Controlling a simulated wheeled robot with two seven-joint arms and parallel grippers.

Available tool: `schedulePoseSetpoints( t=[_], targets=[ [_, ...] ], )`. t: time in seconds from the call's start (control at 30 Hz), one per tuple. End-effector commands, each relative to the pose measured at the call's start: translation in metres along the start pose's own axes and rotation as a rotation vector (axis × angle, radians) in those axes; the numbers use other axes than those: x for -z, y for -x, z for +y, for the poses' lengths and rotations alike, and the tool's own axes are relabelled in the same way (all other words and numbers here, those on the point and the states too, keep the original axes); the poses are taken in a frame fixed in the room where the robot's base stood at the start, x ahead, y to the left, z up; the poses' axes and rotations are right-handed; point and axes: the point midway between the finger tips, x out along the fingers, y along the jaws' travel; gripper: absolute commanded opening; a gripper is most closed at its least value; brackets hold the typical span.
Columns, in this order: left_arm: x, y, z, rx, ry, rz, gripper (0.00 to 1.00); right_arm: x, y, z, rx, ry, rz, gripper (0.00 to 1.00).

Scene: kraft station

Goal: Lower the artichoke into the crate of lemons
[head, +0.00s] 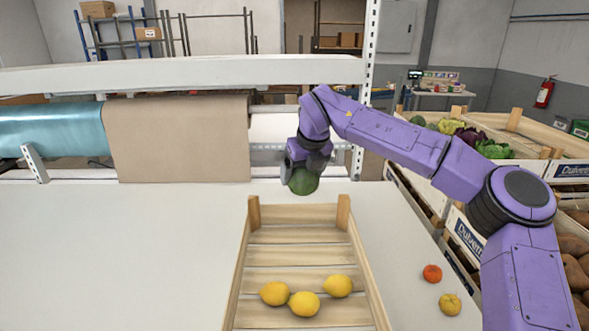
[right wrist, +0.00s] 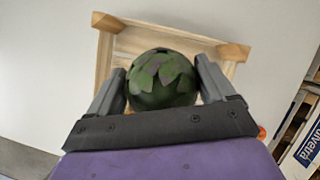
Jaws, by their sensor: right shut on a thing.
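The green artichoke (head: 304,184) is held between the fingers of my right gripper (head: 306,172), at the far end of the crate in the head view. In the right wrist view the artichoke (right wrist: 162,78) sits between both fingers of the right gripper (right wrist: 163,85), with the crate behind it. The wooden crate (head: 376,290) stands on the white table. Three lemons (head: 305,303) lie in its near part, and its far part is bare slats. My left gripper is not in view.
An orange fruit (head: 432,273) and a yellow fruit (head: 450,304) lie on the table right of the crate. Produce crates (head: 465,236) stand further right. A brown paper sheet (head: 178,140) hangs behind the table. The table (head: 110,260) left of the crate is clear.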

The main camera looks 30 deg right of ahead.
Motion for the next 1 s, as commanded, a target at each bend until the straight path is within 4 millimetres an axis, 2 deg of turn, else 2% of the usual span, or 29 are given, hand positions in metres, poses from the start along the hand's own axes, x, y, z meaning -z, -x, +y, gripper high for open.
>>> schedulePoseSetpoints(
  t=[0.03, 0.1, 0.6, 1.0],
  targets=[
    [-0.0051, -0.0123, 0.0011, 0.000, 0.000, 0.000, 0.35, 0.0057, -0.0128, 0.0007, -0.001, 0.001, -0.001, 0.44],
    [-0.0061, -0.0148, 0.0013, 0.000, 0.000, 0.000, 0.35, 0.0071, -0.0165, 0.0014, -0.002, 0.002, -0.001, 0.44],
    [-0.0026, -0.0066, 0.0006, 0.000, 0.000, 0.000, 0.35, -0.0003, -0.0160, 0.0029, -0.002, 0.005, -0.002, 0.44],
    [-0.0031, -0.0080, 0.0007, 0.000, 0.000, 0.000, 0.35, 0.0001, -0.0176, 0.0030, -0.002, 0.005, -0.002, 0.44]
  ],
)
